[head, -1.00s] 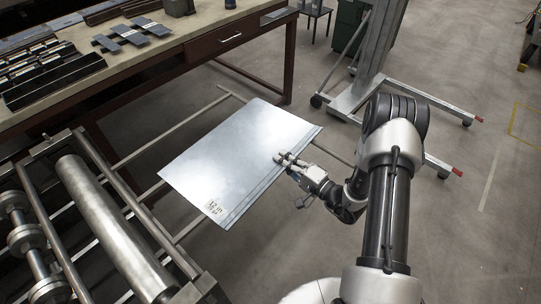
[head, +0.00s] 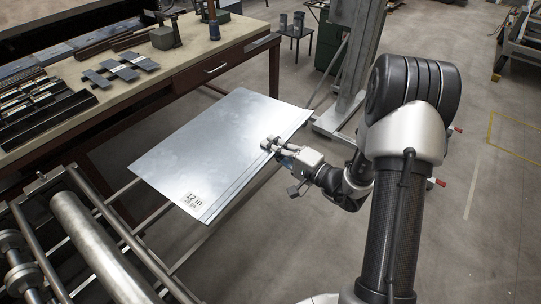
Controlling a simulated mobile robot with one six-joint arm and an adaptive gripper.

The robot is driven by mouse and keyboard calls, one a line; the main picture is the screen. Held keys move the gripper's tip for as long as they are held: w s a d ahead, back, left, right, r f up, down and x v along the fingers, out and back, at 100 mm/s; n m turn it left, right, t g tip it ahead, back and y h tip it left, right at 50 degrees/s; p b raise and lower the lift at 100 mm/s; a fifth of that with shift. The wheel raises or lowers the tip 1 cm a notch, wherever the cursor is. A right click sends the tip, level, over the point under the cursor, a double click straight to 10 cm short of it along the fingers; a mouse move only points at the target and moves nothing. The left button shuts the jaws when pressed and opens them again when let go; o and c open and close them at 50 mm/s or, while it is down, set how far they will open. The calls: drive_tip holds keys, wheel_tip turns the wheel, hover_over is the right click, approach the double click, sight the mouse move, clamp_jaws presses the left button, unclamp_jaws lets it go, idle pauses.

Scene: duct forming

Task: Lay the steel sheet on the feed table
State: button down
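The steel sheet (head: 215,145) is a flat, shiny grey rectangle with dark printed marks near its front corner. My gripper (head: 269,144) is shut on the sheet at its right long edge. The sheet looks roughly level and appears to be above the open rails of the feed table (head: 122,191); the gap below it is hard to judge. The sheet hides much of the rails. Bare rails show at its left, beside the steel roller (head: 100,245).
A workbench (head: 185,82) with metal strips and dark bars stands behind and left, close to the sheet's far edge. A grey stand (head: 355,70) with splayed legs is behind the sheet to the right. The floor at right is mostly clear.

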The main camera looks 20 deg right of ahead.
drive_tip(key=shift+r, duration=0.5)
drive_tip(key=shift+f, duration=0.1)
wheel_tip(320, 180, down, 20)
drive_tip(key=b, duration=0.5)
drive_tip(key=shift+r+b, duration=0.2)
drive_tip(key=shift+b, duration=0.2)
drive_tip(key=c, duration=1.8)
unclamp_jaws()
